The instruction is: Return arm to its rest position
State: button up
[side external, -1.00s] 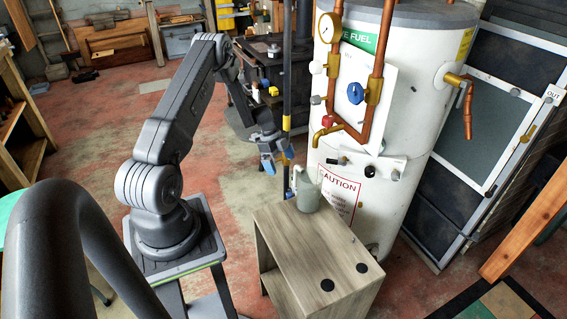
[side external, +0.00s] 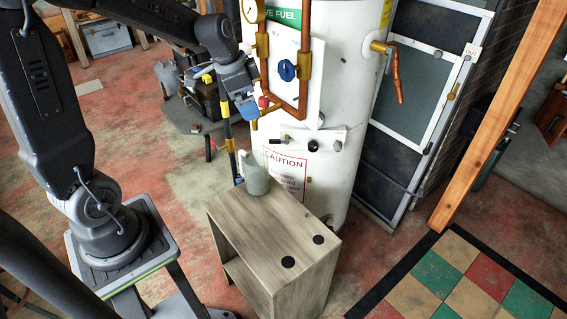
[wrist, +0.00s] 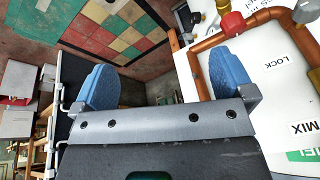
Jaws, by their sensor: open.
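My gripper (side external: 229,94) has blue fingers and is open and empty. In the side external view it is raised at the end of my dark grey arm, in front of the white tank (side external: 335,170) and its copper pipes (side external: 306,75). It is above and a little left of the grey-green jug (side external: 256,180), clear of it. In the wrist view the two blue fingers of my gripper (wrist: 164,62) stand wide apart with nothing between them. A copper pipe and a red knob (wrist: 232,23) show beyond the right finger.
The jug stands upright on a small wooden cabinet (side external: 265,235) with two black discs on top. A blue valve knob (side external: 287,70) and a black-and-yellow post (side external: 230,150) are close to my gripper. A slanted wooden beam (side external: 495,130) is at right. Red floor is open at left.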

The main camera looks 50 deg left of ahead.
jog(key=s+d+r+n+t, duration=0.1)
jog(key=s+d+r+n, duration=0.1)
jog(key=s+d, duration=0.4)
jog(key=s+d+r+n+t, duration=0.1)
jog(key=s+d+r+n, duration=0.2)
jog(key=s+d, duration=0.3)
jog(key=s+r, duration=0.1)
jog(key=s, duration=0.3)
jog(key=shift+s+d+r, duration=0.25)
jog(key=shift+s+r, duration=0.05)
jog(key=shift+s, duration=0.1)
jog(key=shift+c, duration=0.5)
dwell(0.4)
